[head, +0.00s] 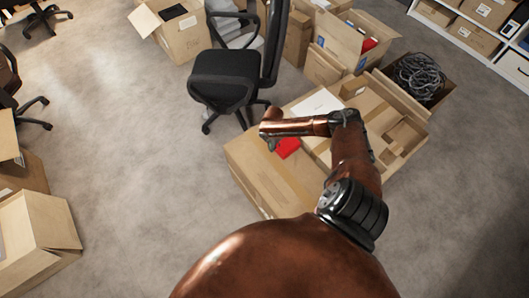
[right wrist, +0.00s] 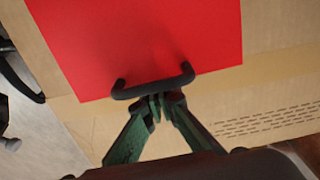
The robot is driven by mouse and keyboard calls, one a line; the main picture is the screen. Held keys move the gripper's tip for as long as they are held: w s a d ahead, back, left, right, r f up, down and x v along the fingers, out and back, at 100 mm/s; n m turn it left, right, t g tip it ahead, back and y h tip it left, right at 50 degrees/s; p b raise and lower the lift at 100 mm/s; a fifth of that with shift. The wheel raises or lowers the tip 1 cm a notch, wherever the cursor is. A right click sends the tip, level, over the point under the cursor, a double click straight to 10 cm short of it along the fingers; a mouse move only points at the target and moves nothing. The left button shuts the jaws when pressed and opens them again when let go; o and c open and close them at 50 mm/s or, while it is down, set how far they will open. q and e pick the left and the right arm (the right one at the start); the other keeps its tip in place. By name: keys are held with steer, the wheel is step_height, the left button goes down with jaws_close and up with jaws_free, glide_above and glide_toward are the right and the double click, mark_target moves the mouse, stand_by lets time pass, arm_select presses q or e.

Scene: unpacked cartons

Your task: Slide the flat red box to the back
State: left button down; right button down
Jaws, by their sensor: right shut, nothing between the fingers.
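The flat red box (head: 288,148) lies on top of a large cardboard carton (head: 262,178) in the head view, partly hidden by my right arm. In the right wrist view its flat red face (right wrist: 150,40) fills the upper middle, with tan cardboard around it. My right gripper (right wrist: 155,105) is shut and empty, its green fingers together at the box's near edge. A dark bar with bent ends lies across the fingertips; I cannot tell whether the fingers touch the box. In the head view the right gripper (head: 270,143) is mostly hidden under my wrist. My left gripper is not in view.
A black office chair (head: 225,80) stands close behind the carton. An open carton (head: 408,135) lies to the right, with a box of dark cables (head: 420,78) behind it. More cartons (head: 35,240) stand at left.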

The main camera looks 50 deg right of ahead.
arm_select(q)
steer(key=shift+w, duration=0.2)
